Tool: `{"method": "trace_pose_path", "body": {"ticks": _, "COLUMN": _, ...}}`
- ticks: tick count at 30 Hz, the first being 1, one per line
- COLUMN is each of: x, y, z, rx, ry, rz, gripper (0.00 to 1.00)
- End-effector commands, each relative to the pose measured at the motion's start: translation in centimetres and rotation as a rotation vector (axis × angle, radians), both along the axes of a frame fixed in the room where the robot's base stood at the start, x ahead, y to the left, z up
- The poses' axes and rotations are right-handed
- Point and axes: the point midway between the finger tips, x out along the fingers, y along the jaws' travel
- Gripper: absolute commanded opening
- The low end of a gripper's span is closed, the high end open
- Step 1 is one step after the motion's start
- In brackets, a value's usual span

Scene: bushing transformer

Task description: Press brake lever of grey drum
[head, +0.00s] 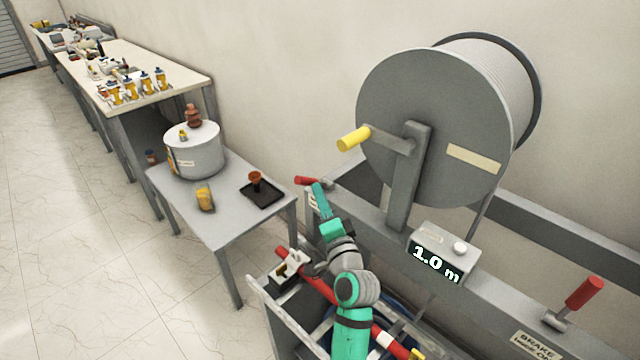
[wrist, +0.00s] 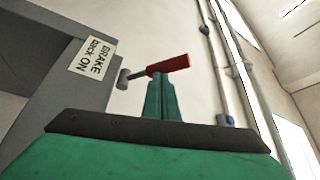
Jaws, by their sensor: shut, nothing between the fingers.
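The grey drum (head: 425,100) with a yellow crank handle (head: 354,138) stands upright on a grey frame at the right. A red-handled brake lever (head: 307,181) is at the frame's left end; its red grip (wrist: 168,64) also shows in the wrist view, beside a label reading "BRAKE back ON" (wrist: 92,58). My gripper (head: 317,187) is shut and empty, its fingertips (wrist: 160,76) at the red grip and overlapping it in view. I cannot tell whether they touch. A second red brake lever (head: 584,292) stands tilted up at the frame's right end.
A box reading "1.0 m" (head: 440,262) sits on the frame (head: 378,225). A cart (head: 262,300) with a red-and-white rod (head: 310,277) is by my arm.

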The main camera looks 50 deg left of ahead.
Motion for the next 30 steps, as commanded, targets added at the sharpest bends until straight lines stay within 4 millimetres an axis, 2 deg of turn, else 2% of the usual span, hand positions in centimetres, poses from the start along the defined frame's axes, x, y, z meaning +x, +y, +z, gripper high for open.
{"method": "trace_pose_path", "body": {"ticks": 6, "x": -0.4, "y": -3.7, "z": -1.2, "rx": 0.01, "ry": -0.005, "rz": -0.004, "gripper": 0.0}}
{"method": "trace_pose_path", "body": {"ticks": 12, "x": -0.6, "y": -5.7, "z": -1.9, "rx": 0.014, "ry": -0.01, "rz": -0.003, "gripper": 0.0}}
{"method": "trace_pose_path", "body": {"ticks": 30, "x": -0.7, "y": -6.3, "z": -2.0, "rx": 0.016, "ry": -0.012, "rz": -0.003, "gripper": 0.0}}
